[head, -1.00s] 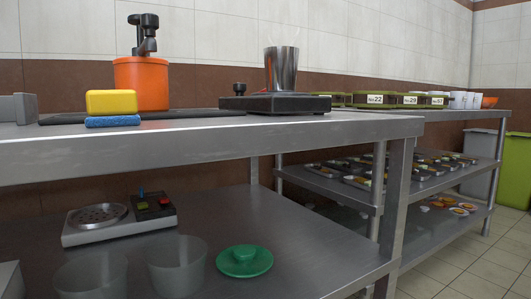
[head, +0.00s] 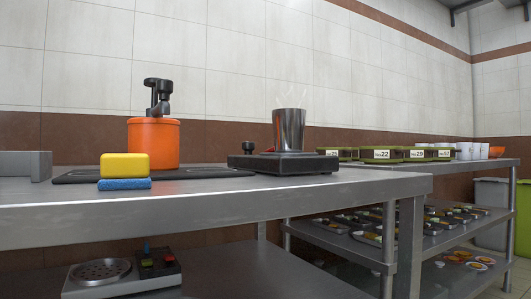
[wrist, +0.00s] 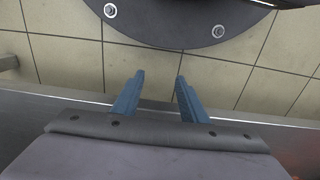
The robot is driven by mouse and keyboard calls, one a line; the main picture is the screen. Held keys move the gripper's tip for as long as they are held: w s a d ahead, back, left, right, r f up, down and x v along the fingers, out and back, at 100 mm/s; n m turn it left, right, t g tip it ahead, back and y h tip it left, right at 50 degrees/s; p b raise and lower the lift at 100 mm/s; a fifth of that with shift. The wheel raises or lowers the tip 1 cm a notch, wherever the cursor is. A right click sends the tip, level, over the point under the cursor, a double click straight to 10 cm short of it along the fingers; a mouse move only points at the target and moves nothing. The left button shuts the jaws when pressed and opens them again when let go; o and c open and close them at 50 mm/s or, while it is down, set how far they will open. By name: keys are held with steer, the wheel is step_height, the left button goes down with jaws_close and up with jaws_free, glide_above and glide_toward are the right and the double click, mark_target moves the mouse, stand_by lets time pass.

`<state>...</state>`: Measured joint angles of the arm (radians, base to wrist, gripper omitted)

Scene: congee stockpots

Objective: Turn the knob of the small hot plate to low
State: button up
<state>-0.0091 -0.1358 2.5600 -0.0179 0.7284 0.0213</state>
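A flat black hot plate (head: 290,163) sits on the steel counter in the head view. A steaming steel pot (head: 289,130) stands on it. A black knob (head: 248,146) stands up at the plate's left end; its setting is too small to read. On the shelf below, a silver unit (head: 101,270) has a round burner and a dark control block (head: 157,263) with small red and green parts. My gripper (wrist: 156,80) is open and empty in the wrist view, over floor tiles. It is not in the head view, and neither unit shows in the wrist view.
An orange pot (head: 152,143) stands on a dark mat on the counter. A yellow sponge (head: 124,163) lies on a blue sponge (head: 124,184) near the front. Labelled green containers (head: 381,154) stand on the counter behind. The counter's front right is clear.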

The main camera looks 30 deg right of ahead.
steer(key=s+d+r+h+p, duration=0.2)
steer(key=d+r+h+p, duration=0.55)
steer(key=r, duration=0.45)
steer(key=s+a+r+m+g+h+p, duration=0.1)
steer(key=s+a+r+m+p, duration=0.15)
steer(key=r+p, duration=1.25)
steer(key=s+a+r+m+g+h+p, duration=0.1)
steer(key=s+r+m+p, duration=0.2)
steer(key=r+p, duration=1.15)
steer(key=w+a+r+n+t+y+p, duration=0.1)
steer(key=w+r+n+y+p, duration=0.15)
steer(key=r+p, duration=1.6)
steer(key=w+a+r+n+y+p, duration=0.1)
steer(key=w+a+r+y+p, duration=0.2)
steer(key=r+p, duration=1.55)
steer(key=w+r+n+t+y+p, duration=0.15)
steer(key=r+y+p, duration=0.25)
steer(key=r+p, duration=1.45)
steer(key=t+b, duration=0.4)
steer(key=b, duration=0.8)
glide_toward(248, 148)
steer(key=w+d, duration=0.1)
steer(key=w, duration=0.1)
steer(key=shift+n, duration=0.25)
steer(key=shift+p+x, duration=0.9)
steer(key=shift+x, duration=2.35)
